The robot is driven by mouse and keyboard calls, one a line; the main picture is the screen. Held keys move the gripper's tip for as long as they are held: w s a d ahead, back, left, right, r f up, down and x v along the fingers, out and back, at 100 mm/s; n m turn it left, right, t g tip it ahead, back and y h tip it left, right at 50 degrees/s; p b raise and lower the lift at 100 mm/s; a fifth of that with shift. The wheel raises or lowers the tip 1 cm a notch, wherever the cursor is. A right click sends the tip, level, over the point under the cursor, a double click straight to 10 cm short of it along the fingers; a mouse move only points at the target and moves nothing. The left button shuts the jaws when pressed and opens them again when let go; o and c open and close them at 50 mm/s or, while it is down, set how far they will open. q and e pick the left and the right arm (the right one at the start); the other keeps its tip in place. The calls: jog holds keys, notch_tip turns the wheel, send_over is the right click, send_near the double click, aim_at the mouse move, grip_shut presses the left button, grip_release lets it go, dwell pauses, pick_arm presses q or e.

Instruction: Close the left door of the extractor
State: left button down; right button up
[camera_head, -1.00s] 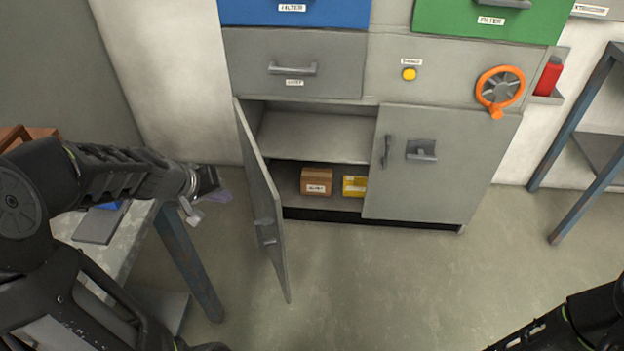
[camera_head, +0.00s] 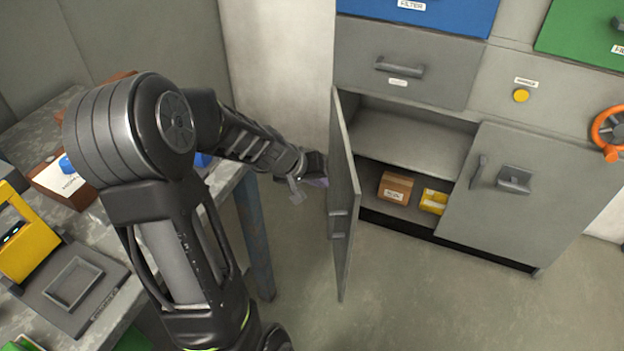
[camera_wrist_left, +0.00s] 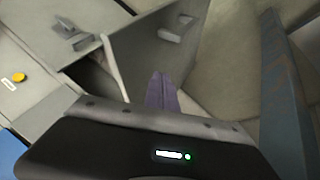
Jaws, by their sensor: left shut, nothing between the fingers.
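The extractor (camera_head: 408,62) is a grey cabinet at the upper right of the head view. Its left door (camera_head: 344,200) stands wide open, swung out toward me, and also shows in the left wrist view (camera_wrist_left: 150,50). Its right door (camera_head: 530,205) is shut. My left gripper (camera_head: 318,168) is just left of the open door, on its outer side. In the left wrist view its purple fingers (camera_wrist_left: 161,92) are together and empty, pointing at the door. Whether they touch it I cannot tell. My right gripper is not in view.
A brown box (camera_head: 395,187) and a yellow box (camera_head: 434,201) sit inside the open cabinet. A workbench (camera_head: 225,180) with a yellow device (camera_head: 28,240) and a grey tray (camera_head: 74,283) stands at the left. The floor (camera_head: 400,300) before the cabinet is clear.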

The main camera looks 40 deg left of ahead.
aim_at(348, 187)
pick_arm(q)
jog(key=shift+w+d+f+p, duration=0.2)
jog(key=shift+w+d+f, duration=0.2)
jog(key=shift+w, duration=0.35)
jog(key=shift+w+d+f+p, duration=0.25)
jog(key=shift+w+d, duration=0.3)
jog(key=shift+w, duration=0.15)
jog(key=shift+w+d+f+p, duration=0.2)
jog(key=shift+w+d+f, duration=0.2)
jog(key=shift+w, duration=0.35)
jog(key=shift+d+r, duration=0.1)
jog(key=shift+d, duration=0.05)
